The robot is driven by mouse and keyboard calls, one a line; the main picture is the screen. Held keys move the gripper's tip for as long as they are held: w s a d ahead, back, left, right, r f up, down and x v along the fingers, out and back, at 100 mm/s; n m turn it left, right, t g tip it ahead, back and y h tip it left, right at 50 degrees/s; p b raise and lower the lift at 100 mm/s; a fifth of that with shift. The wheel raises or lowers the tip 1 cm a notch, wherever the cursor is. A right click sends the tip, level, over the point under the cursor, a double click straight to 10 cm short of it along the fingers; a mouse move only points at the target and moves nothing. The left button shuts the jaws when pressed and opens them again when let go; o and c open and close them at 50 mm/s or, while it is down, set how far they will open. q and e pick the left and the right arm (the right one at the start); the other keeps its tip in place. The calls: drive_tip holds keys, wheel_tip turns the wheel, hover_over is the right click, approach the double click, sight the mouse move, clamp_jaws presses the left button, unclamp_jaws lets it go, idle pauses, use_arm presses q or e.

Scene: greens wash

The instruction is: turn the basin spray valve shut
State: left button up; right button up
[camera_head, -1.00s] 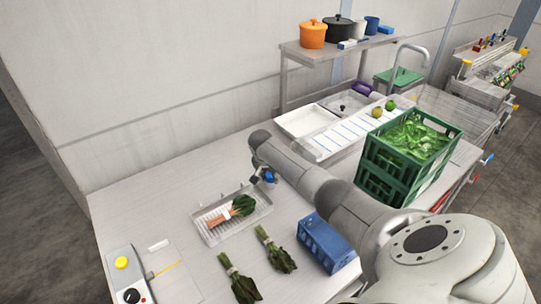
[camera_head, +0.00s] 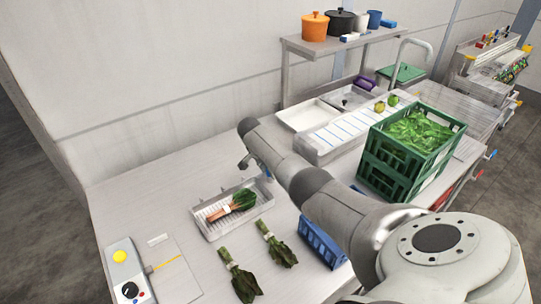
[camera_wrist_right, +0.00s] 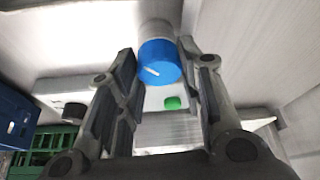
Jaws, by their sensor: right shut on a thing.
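The spray valve is a round blue knob (camera_wrist_right: 158,62) with a short white mark, slanted down to the right, on its face in the right wrist view. My right gripper (camera_wrist_right: 166,66) has its fingers on both sides of the knob and is shut on it. In the head view my right arm reaches over the table, and its wrist hides most of the gripper and knob. A shallow metal basin (camera_head: 208,233) with a ribbed floor stands beside it, holding a bunch with green leaves and orange roots (camera_head: 238,203). My left gripper is not in view.
Two leafy bunches (camera_head: 238,277) (camera_head: 275,244) lie in front of the basin. A blue crate (camera_head: 322,243) stands partly under my arm. A green crate of leaves (camera_head: 380,178) stands to the right. A control box (camera_head: 122,262) sits front left. The table's back left is clear.

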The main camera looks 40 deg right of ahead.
drive_tip(key=o, duration=1)
drive_tip(key=shift+v, duration=6.05)
